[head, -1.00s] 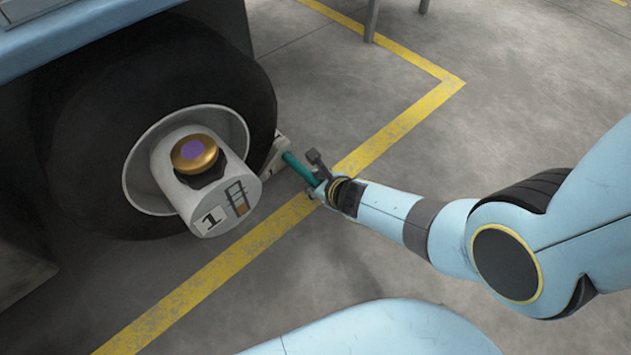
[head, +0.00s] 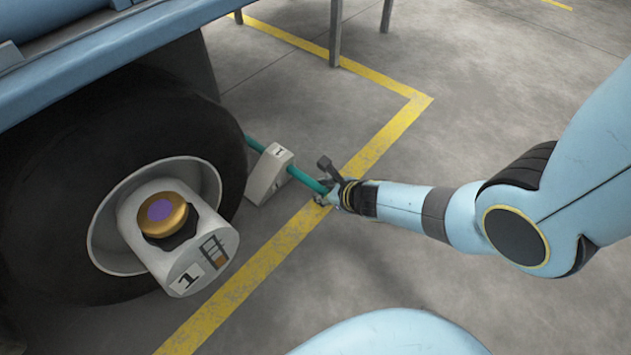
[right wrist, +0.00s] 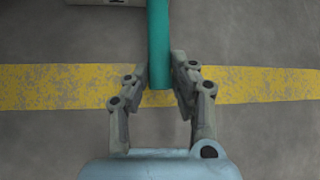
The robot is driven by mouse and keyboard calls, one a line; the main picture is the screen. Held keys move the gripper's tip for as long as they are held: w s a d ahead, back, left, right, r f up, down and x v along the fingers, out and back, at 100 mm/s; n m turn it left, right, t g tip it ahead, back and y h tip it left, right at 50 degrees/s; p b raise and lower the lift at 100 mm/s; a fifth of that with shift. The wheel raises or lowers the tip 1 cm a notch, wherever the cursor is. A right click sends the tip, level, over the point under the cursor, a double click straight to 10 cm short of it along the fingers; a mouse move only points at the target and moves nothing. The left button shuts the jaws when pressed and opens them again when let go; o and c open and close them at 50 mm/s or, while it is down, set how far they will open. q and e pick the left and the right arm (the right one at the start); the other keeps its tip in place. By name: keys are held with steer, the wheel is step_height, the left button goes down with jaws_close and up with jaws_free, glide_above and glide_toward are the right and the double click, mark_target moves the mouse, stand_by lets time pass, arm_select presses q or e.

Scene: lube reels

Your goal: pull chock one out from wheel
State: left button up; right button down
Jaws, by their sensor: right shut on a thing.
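Chock one (head: 268,174) is a pale grey wedge marked 1, standing on the floor just right of the black wheel (head: 228,125). A narrow gap seems to show between them, but I cannot be sure. A teal handle bar (head: 302,178) runs through the chock and out to the right. My right gripper (head: 326,190) is shut on the outer end of this bar. In the right wrist view the bar (right wrist: 158,40) lies between both fingers (right wrist: 160,82), and a pale edge of the chock shows at the top. My left gripper is out of view.
A grey hub with a gold and purple cap (head: 162,214) sticks out of the wheel. The blue vehicle body (head: 100,55) overhangs the wheel. A yellow floor line (head: 385,137) passes under my gripper. Grey metal legs (head: 335,35) stand at the back. Floor to the right is open.

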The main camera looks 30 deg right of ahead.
steer(key=shift+d, duration=0.3)
steer(key=c, duration=1)
jaws_free()
steer(key=shift+c, duration=0.2)
steer(key=shift+s+r, duration=0.25)
steer(key=shift+s, duration=0.05)
steer(key=s, duration=0.4)
steer(key=s+d, duration=0.1)
steer(key=s, duration=0.7)
steer(key=shift+d+r, duration=0.15)
steer(key=shift+d, duration=0.1)
